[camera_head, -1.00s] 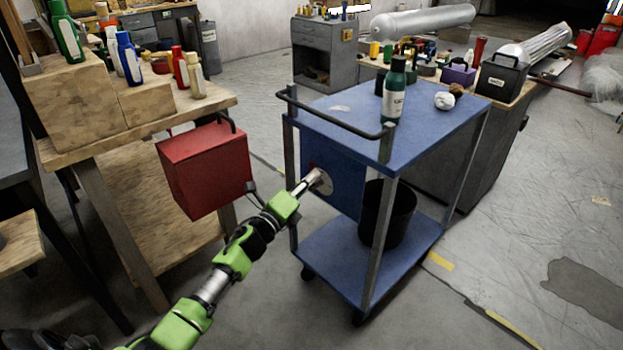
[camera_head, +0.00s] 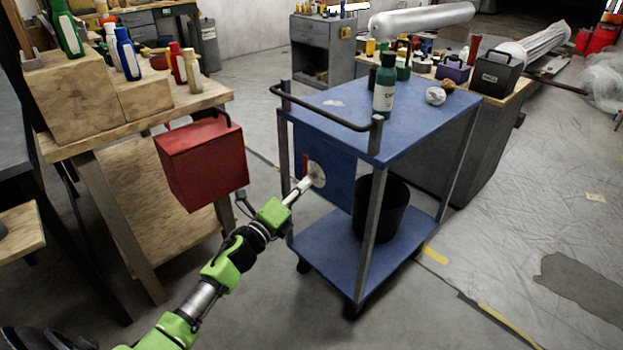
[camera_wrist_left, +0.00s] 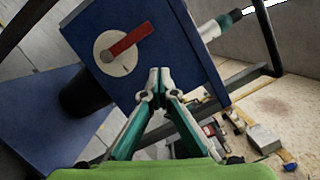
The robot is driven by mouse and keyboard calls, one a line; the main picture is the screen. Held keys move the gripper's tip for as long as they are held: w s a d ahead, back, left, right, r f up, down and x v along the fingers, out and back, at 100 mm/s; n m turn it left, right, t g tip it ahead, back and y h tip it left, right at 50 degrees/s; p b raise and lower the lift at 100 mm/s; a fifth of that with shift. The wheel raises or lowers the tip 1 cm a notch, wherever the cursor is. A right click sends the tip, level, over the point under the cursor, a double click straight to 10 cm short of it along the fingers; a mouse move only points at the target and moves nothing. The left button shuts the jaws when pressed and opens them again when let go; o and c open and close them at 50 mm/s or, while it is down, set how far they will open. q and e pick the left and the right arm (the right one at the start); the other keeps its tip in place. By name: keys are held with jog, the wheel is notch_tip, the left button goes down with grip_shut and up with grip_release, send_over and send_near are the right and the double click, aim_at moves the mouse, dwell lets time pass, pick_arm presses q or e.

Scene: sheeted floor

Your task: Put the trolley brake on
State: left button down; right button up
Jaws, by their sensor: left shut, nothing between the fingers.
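The blue trolley (camera_head: 400,133) stands upright in the middle of the head view. Its front panel (camera_head: 335,180) carries a pale round disc (camera_head: 317,174) with a red lever (camera_head: 304,166) at its left side. In the left wrist view the red lever (camera_wrist_left: 130,41) slants from the pale disc (camera_wrist_left: 104,42) to the upper right. My left gripper (camera_head: 308,183) is shut and empty in front of the disc, partly covering it. In the wrist view its closed fingertips (camera_wrist_left: 158,73) are below and right of the lever, apart from it in the picture. My right gripper is not in view.
A green bottle (camera_head: 384,88) and a white crumpled ball (camera_head: 435,96) stand on the trolley top. A black bin (camera_head: 380,210) is on its lower shelf.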

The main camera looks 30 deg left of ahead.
pick_arm(q)
jog(key=s, duration=0.6)
jog(key=shift+a+r, duration=0.1)
jog(key=shift+a, duration=0.05)
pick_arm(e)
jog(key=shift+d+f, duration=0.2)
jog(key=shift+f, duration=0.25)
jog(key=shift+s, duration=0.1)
